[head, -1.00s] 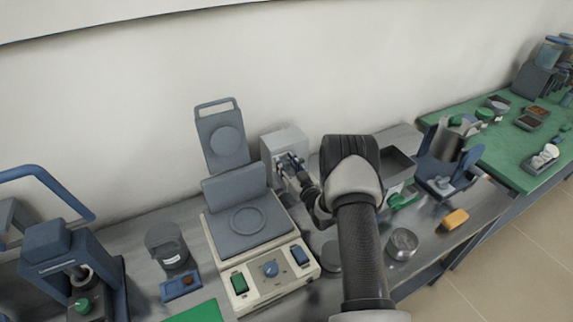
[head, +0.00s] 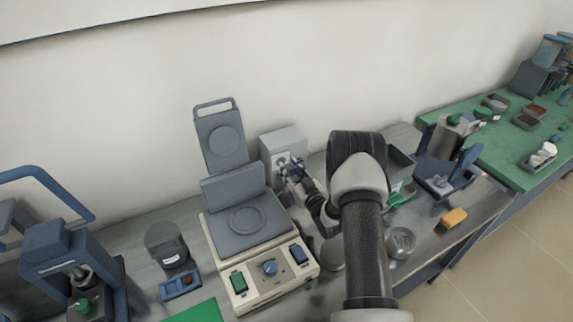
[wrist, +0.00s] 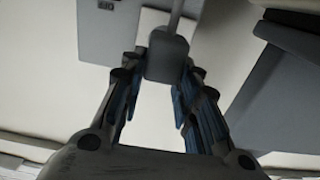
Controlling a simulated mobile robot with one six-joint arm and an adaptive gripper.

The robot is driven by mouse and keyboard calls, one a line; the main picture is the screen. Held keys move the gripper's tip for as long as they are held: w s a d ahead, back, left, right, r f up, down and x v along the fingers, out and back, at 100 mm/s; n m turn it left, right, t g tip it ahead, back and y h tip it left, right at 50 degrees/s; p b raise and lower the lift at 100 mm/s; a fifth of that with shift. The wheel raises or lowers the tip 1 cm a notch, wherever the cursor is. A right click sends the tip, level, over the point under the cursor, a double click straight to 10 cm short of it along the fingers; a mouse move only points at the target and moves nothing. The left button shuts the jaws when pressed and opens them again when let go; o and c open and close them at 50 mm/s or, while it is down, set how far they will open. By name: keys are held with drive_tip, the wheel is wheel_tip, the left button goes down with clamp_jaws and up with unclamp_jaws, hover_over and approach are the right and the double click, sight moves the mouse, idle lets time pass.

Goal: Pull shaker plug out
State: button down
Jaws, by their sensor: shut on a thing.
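The plug (wrist: 168,55) is a dark grey block with a thin grey cord running up from it in the wrist view. It sits between the fingertips of my gripper (wrist: 160,75), which is shut on it. In the head view my gripper (head: 291,172) is in front of the grey socket box (head: 284,141) by the wall. The box's pale front face with a round socket shows just left of the fingers. The plug is mostly hidden by the fingers there, and I cannot tell whether its pins are clear of the socket.
A blue-grey device with a raised lid and cream control panel (head: 268,270) stands left of my arm. Right of it are an open grey tray (head: 399,165), a metal tin (head: 402,241) and a yellow block (head: 453,218). A dark jar (head: 166,242) stands at left.

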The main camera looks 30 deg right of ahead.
drive_tip(key=shift+s+f, duration=0.1)
drive_tip(key=shift+f, duration=0.05)
drive_tip(key=c, duration=1.6)
unclamp_jaws()
drive_tip(key=shift+c, duration=0.2)
drive_tip(key=o, duration=0.3)
drive_tip(key=shift+s, duration=0.15)
drive_tip(key=shift+o, duration=0.7)
drive_tip(key=s, duration=1.2)
drive_tip(key=shift+d, duration=0.25)
drive_tip(key=shift+w, duration=0.1)
